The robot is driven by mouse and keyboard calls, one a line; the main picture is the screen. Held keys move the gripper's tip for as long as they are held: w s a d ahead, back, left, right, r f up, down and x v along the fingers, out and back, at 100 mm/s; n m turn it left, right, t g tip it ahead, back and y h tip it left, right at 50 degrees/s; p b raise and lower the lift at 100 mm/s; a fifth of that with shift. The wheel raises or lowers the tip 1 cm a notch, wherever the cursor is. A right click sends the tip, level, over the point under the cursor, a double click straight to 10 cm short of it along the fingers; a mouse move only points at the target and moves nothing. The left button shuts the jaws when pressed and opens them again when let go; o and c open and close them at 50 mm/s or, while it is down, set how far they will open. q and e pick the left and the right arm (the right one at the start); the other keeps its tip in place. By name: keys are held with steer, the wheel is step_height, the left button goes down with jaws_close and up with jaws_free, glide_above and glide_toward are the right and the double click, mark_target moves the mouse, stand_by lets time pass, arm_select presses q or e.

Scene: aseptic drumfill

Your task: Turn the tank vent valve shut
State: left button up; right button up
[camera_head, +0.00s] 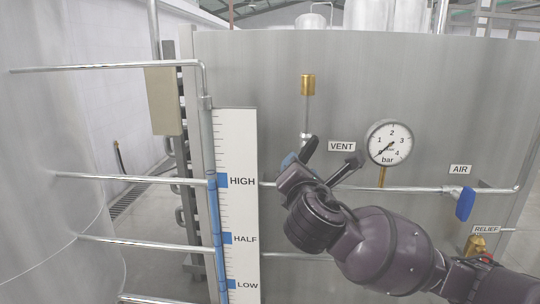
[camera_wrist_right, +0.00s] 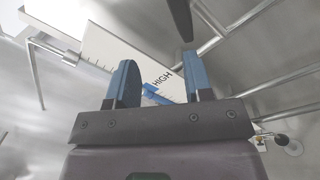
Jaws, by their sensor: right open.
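The tank vent valve line stands left of the VENT label (camera_head: 341,146). It is a thin upright pipe (camera_head: 306,112) with a brass cap (camera_head: 308,85) on top. Its lower end goes behind my right gripper (camera_head: 330,156), so I cannot make out the valve's handle clearly. A small blue patch (camera_head: 288,160) shows beside the gripper, and I cannot tell if it is the handle. The right gripper is open with its fingers spread, close to the pipe's lower end. In the right wrist view, the open fingers (camera_wrist_right: 158,72) have nothing held between them. My left gripper is not in view.
A pressure gauge (camera_head: 389,143) sits right of the gripper. A blue AIR valve handle (camera_head: 465,203) and a brass relief fitting (camera_head: 476,244) are farther right. A level scale (camera_head: 236,215) stands left, with horizontal pipes (camera_head: 135,179) crossing toward it.

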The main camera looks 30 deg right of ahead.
mark_target(307, 156)
steer(key=shift+n+g+h, duration=0.7)
steer(key=shift+h, duration=0.1)
steer(key=x, duration=0.3)
steer(key=d+p+x, duration=0.1)
steer(key=x, duration=0.3)
steer(key=s+x, duration=0.1)
steer(key=x, duration=0.3)
steer(key=shift+w+d+f+p, duration=0.1)
steer(key=shift+d+f+p, duration=0.15)
steer(key=shift+f+p, duration=0.1)
steer(key=shift+c, duration=0.2)
jaws_close()
